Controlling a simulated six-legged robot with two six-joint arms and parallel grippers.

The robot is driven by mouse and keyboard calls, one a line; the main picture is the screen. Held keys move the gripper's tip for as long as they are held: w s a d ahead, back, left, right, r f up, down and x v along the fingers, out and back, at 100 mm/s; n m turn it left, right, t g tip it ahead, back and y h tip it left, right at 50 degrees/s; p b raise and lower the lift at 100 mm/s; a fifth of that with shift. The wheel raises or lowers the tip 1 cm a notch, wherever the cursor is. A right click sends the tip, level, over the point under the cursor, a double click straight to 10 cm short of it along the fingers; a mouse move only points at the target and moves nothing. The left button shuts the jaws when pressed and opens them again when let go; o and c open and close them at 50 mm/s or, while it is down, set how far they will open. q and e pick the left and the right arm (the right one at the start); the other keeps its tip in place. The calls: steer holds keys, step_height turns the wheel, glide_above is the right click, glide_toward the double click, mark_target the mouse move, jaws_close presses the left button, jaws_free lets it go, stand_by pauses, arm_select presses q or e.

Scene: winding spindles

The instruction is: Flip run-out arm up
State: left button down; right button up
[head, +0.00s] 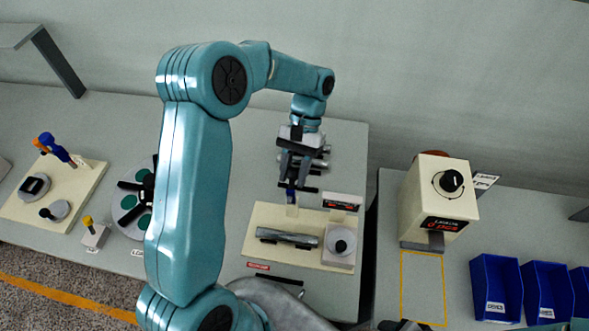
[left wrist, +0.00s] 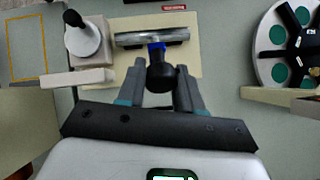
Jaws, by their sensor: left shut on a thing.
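The run-out arm shows in the left wrist view as a short blue piece with a black knob (left wrist: 159,75). My left gripper (head: 297,186) points down at the back edge of a cream base plate (head: 262,222). In the left wrist view its fingers (left wrist: 160,84) stand on both sides of the knob, shut on it. A grey metal roller (head: 287,238) lies across the plate beyond the arm. The arm's pivot is hidden.
A grey block with a round knob (head: 341,243) stands right of the roller, near a small display (head: 342,202). A disc with green pads (head: 129,212) is partly behind my left arm. A cream machine (head: 438,190) and blue bins (head: 496,288) stand on the right bench.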

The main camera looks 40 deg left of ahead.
arm_select(q)
steer(key=c, duration=0.8)
jaws_free()
steer(key=shift+a+f, duration=0.1)
steer(key=shift+f, duration=0.2)
steer(key=shift+r, duration=0.15)
steer(key=b+v, duration=0.1)
steer(key=v, duration=1.1)
